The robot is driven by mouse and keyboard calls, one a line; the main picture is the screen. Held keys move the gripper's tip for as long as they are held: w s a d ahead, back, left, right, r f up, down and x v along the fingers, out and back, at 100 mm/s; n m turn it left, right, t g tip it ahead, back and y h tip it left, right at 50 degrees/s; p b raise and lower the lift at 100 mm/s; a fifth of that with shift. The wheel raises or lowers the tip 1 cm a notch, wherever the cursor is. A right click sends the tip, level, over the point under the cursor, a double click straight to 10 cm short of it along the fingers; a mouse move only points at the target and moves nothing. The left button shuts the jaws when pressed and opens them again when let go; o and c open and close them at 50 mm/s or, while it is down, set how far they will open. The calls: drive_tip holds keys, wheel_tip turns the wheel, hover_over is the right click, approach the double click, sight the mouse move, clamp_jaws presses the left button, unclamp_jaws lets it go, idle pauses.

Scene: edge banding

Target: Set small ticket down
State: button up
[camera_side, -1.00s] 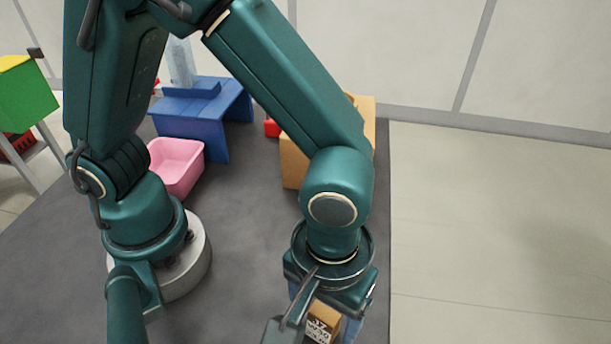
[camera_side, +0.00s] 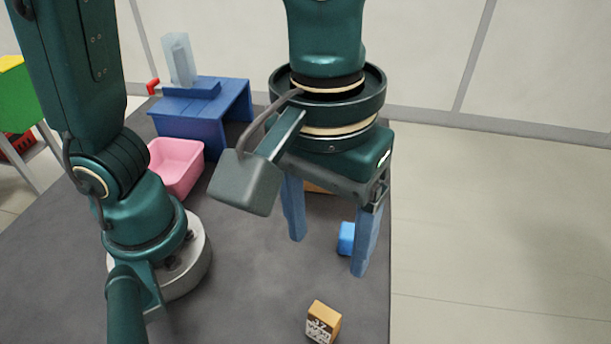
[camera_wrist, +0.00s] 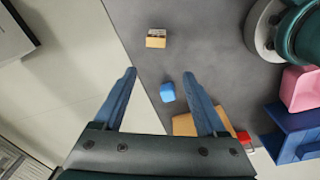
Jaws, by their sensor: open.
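The small ticket (camera_side: 323,322) is an orange-tan block with a white printed face, standing on the grey table near its front right edge in the side view. It also shows in the wrist view (camera_wrist: 156,39), at the top centre, beyond the fingertips. My gripper (camera_side: 328,255) is open and empty, raised above the table and farther back than the ticket. In the wrist view my gripper's fingers (camera_wrist: 160,78) are spread wide with nothing between them touching either one.
A small blue block (camera_side: 346,238) lies behind my right finger. A tan box (camera_side: 318,188) is mostly hidden behind my gripper. A pink bin (camera_side: 177,165) and a blue stand (camera_side: 203,110) are farther back left.

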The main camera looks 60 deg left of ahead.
drive_tip(key=a+m+t, duration=0.4)
drive_tip(key=a+t, duration=0.1)
drive_tip(key=a, duration=1.1)
drive_tip(key=shift+w+a, duration=0.15)
